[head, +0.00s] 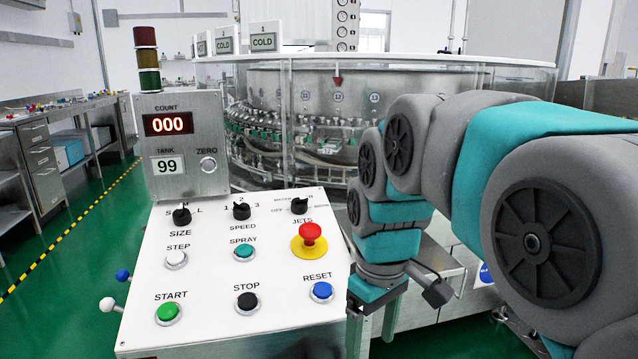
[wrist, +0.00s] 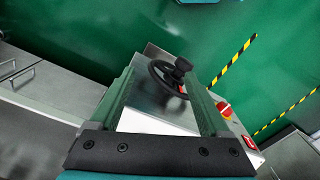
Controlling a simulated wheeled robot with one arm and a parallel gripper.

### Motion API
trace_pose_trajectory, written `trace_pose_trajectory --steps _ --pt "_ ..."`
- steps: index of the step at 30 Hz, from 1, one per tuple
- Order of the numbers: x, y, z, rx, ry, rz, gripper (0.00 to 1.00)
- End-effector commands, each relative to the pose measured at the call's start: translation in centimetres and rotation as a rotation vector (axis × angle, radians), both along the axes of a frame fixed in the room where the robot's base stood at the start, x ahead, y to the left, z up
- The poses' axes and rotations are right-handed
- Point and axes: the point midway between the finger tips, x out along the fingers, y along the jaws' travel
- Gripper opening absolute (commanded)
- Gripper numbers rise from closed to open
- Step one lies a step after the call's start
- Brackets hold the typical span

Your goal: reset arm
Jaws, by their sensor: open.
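My arm (head: 535,215), grey and teal, reaches in from the right in the head view and bends down. My gripper (head: 374,338) points downward beside the right edge of the white control panel (head: 205,275), its fingers reaching the bottom of the picture. Its two fingers are apart with nothing between them. In the wrist view my gripper (wrist: 163,85) shows two green fingers spread. A black handwheel (wrist: 168,76) with a knob appears beyond them, over a steel surface. I cannot tell its distance from the fingers.
The panel carries a red stop button (head: 309,236), a blue reset button (head: 321,291) and a green start button (head: 168,312). A glazed rotary washer (head: 335,105) stands behind. A counter display (head: 168,124) reads 000. Green floor (head: 85,270) is clear at left.

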Motion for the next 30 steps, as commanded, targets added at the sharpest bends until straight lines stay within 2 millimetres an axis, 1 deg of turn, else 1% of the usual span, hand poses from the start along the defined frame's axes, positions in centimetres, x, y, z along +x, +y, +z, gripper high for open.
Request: trace_pose_trajectory --steps 1,5,6,9,12,15,18,21,30 --pt "-1.9 -1.2 -1.2 -0.005 0.02 -0.065 0.8" --pt "-6.2 -3.5 -4.3 -0.019 0.06 -0.235 0.8" --pt "-7.7 -4.2 -5.4 -0.024 0.077 -0.289 0.8" --pt "-11.2 -5.5 -7.8 -0.037 0.104 -0.413 0.8" --pt "-14.3 -6.5 -10.0 -0.051 0.132 -0.518 0.8" --pt "-16.6 -7.0 -11.5 -0.061 0.151 -0.595 0.8" --pt "-17.9 -7.2 -12.5 -0.067 0.162 -0.64 0.8" --pt "-18.5 -7.3 -12.9 -0.07 0.164 -0.659 0.8" --pt "-18.4 -7.3 -12.9 -0.069 0.165 -0.66 0.8"
